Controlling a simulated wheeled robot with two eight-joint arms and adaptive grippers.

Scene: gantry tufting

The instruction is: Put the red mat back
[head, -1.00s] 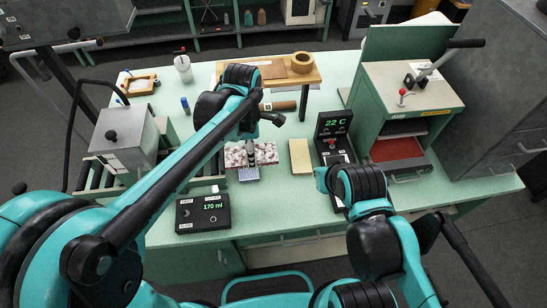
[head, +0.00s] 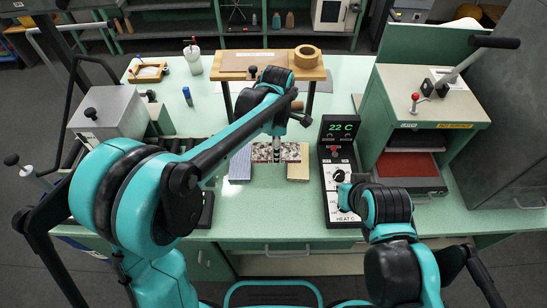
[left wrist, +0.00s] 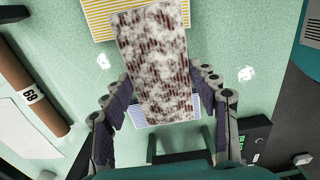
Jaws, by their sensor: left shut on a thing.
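A mottled dark red and white mat (head: 264,152) is at mid-table. In the left wrist view the mat (left wrist: 153,60) has red stripes under pale patches. My left gripper (left wrist: 160,88) is shut on its two long sides; its height over the table is hard to judge. The mat overlaps a yellow striped pad (left wrist: 100,24) and a blue striped pad (left wrist: 192,104) in that view. A plain red sheet (head: 408,166) lies in the open lower part of the green press. My right gripper (head: 347,190) is over the heat panel; its fingers are unclear.
The heat panel (head: 337,150) reads 22 C. The green press (head: 395,105) stands at right. A wooden shelf (head: 245,72) with a tape ring (head: 308,55) stands behind the mat. A grey box machine (head: 105,112) is at left. The front middle of the table is clear.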

